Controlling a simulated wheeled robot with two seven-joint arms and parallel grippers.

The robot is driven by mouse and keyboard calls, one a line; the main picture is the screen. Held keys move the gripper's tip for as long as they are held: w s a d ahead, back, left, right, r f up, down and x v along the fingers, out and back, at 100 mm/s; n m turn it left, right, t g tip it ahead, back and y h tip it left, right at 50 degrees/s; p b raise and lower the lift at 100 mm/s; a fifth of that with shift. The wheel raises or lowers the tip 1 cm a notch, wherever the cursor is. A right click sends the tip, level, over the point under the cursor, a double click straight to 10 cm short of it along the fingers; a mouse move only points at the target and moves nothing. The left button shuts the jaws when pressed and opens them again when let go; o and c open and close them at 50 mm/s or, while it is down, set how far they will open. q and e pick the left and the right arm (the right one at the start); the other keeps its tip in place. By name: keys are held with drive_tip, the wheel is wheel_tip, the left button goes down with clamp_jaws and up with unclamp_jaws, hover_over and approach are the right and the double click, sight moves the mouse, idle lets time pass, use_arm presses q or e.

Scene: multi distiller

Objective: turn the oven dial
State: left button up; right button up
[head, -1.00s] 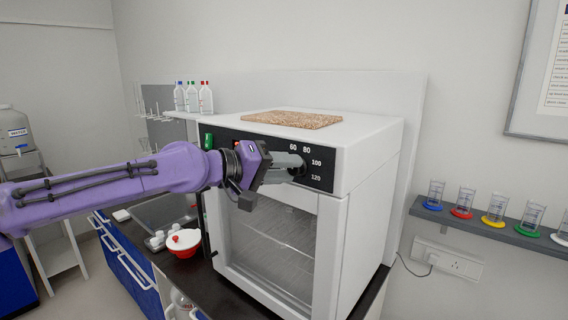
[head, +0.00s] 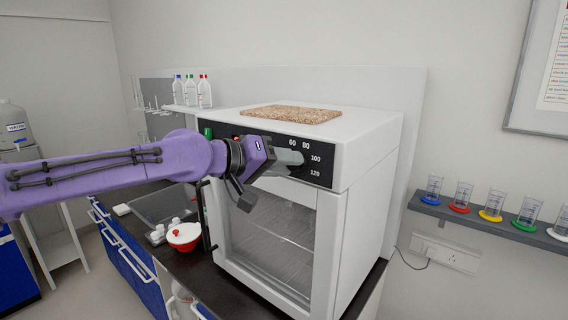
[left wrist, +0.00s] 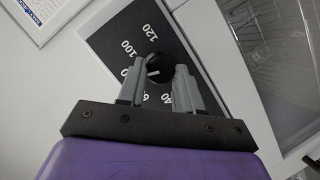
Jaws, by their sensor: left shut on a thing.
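The white oven (head: 365,195) stands on the dark counter with its black control panel (head: 318,166) facing me. The black dial (left wrist: 158,66) with a white mark shows in the left wrist view, between the two grey fingers. My left gripper (head: 296,159) reaches in from the left and is shut on the dial; its fingers (left wrist: 160,85) sit on either side of it. In the head view the gripper hides the dial. My right gripper is not in view.
A brown board (head: 291,114) lies on the oven top. A red bowl with a white lid (head: 184,236) stands on the counter left of the oven. Bottles (head: 192,92) stand on a shelf behind. Beakers on coloured bases (head: 491,205) line a wall shelf at the right.

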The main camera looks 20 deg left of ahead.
use_arm(q)
drive_tip(key=o, duration=1)
drive_tip(key=shift+w, duration=0.1)
drive_tip(key=shift+o, duration=0.2)
drive_tip(key=b+v, duration=0.1)
drive_tip(key=v, duration=0.9)
drive_tip(key=shift+s+a, duration=0.15)
drive_tip(key=shift+s, duration=0.1)
